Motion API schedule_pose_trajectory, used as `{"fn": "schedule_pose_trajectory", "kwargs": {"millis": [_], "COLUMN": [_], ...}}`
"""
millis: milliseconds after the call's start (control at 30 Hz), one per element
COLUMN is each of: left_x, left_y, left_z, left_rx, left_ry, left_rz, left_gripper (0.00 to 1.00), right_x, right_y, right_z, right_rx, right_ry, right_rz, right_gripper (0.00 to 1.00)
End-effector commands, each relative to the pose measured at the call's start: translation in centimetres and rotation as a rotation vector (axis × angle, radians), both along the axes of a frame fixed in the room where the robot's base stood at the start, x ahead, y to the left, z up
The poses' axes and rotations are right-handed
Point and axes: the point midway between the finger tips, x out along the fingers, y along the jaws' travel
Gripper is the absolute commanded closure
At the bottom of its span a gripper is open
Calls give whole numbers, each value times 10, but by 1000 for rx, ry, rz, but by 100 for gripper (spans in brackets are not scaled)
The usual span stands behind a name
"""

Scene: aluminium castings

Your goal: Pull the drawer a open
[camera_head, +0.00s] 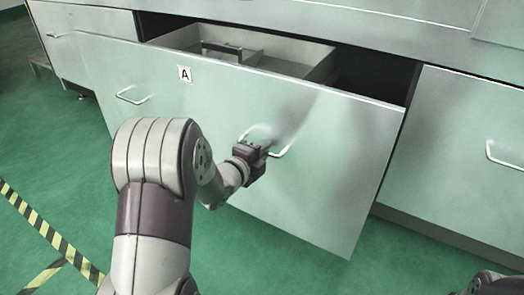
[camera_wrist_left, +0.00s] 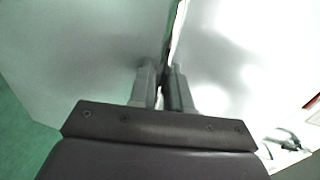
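Drawer A (camera_head: 330,170) is a pale grey-green metal front with a small "A" label (camera_head: 185,74). It stands out from the cabinet, and its open inside shows behind the front. It has two bright bar handles, a left one (camera_head: 132,96) and a right one (camera_head: 282,152). My left gripper (camera_head: 262,147) is at the right handle. In the left wrist view its two fingers (camera_wrist_left: 164,88) are close together with the thin bright handle bar (camera_wrist_left: 177,28) between them.
Inside the drawer is a grey metal compartment (camera_head: 318,62) with a dark bar-like part. Closed fronts with handles flank it at left (camera_head: 85,55) and right (camera_head: 470,150). Green floor (camera_head: 300,270) is clear in front, with yellow-black tape (camera_head: 50,235) at lower left.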

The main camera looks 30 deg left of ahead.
Motion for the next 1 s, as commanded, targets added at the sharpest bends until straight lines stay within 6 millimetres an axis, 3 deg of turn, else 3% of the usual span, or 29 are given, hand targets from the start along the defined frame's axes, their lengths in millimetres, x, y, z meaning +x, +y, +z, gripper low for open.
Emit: {"fn": "schedule_pose_trajectory", "kwargs": {"millis": [33,67,467,800,1000], "left_x": [0,0,-8,-82,-117], "left_y": [0,0,1,8,10], "left_z": [-1,-1,4,23,27], "left_rx": [-1,-1,0,-2,-1], "left_ry": [2,1,1,2,2], "left_rz": [1,1,2,6,5], "left_gripper": [79,70,70,70,70], "right_x": [0,0,0,0,0], "right_y": [0,0,0,0,0], "right_z": [0,0,7,44,56], "right_rx": [0,0,0,0,0], "right_ry": [0,0,0,0,0], "right_rz": [0,0,0,0,0], "right_gripper": [57,57,57,57,57]}}
